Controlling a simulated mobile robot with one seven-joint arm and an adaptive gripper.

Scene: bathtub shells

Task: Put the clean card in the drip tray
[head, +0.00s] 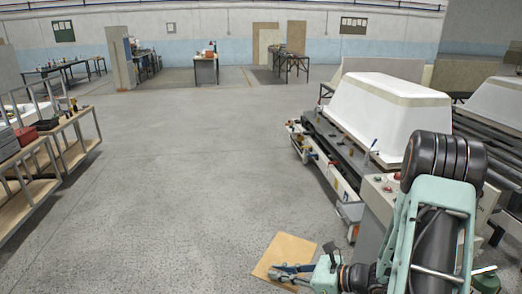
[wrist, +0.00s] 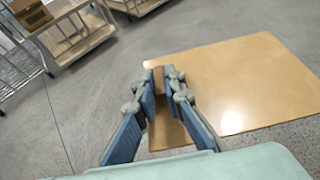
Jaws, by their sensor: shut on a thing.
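The card is a flat, plain tan sheet (head: 285,252) at the bottom of the head view, out in front of my arm. It also fills much of the right side of the wrist view (wrist: 245,85), with a bright shine on its surface. I cannot make out the drip tray in either view.
A white bathtub shell (head: 385,110) sits on a dark machine bed at right, with fittings along its side (head: 325,160). Wooden carts (head: 50,160) stand at left. Tables (head: 205,70) stand far back. The middle floor (head: 190,150) is clear.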

